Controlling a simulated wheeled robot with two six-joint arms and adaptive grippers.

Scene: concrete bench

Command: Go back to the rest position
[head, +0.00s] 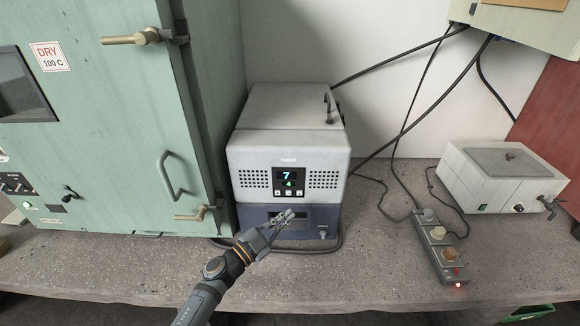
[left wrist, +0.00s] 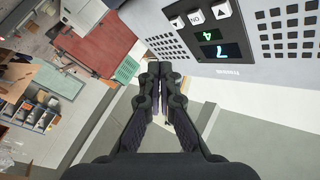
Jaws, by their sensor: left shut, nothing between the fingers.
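My left gripper (head: 286,217) is in front of the lower dark-blue part of a grey and blue box-shaped machine (head: 290,155). Its fingers are shut with nothing between them. In the left wrist view the shut fingers (left wrist: 160,66) point up the picture, beside the machine's panel (left wrist: 270,50). The machine's lit display (head: 288,178) reads 7 above 4, with small buttons below it. I cannot tell from these views whether the fingertips touch the machine. My right gripper is in neither view.
A green cabinet (head: 110,130) with handles and a "DRY 100 C" label stands left. A power strip (head: 440,246) with a red light and a white bath with a tap (head: 500,176) stand right. Black cables run behind. The bench (head: 370,265) is clear in front.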

